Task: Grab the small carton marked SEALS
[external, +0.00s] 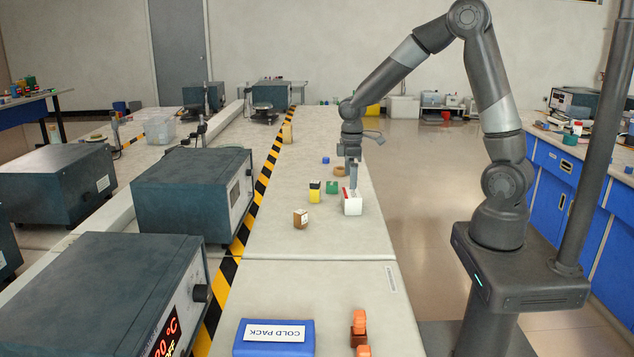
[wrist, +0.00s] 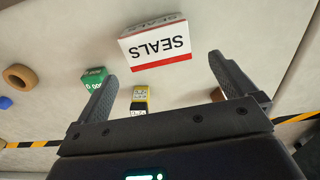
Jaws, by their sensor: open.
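The small carton marked SEALS (external: 352,207) is a white box with a red band, standing on the bench near its right edge. In the wrist view the carton (wrist: 157,47) shows its SEALS lettering upside down, ahead of the fingertips and roughly between their lines. My gripper (external: 351,183) is over the carton in the external view, pointing down. In the wrist view my gripper (wrist: 164,68) is open with nothing between its fingers. The external view does not show clearly whether a finger touches the carton.
Near the carton are a green block (external: 332,187), a yellow and black block (external: 315,192), a brown block (external: 300,219), an orange-brown ring (external: 340,171) and a blue piece (external: 326,160). A blue cold pack (external: 274,342) lies at the front. Grey instruments (external: 190,190) stand left of the striped tape.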

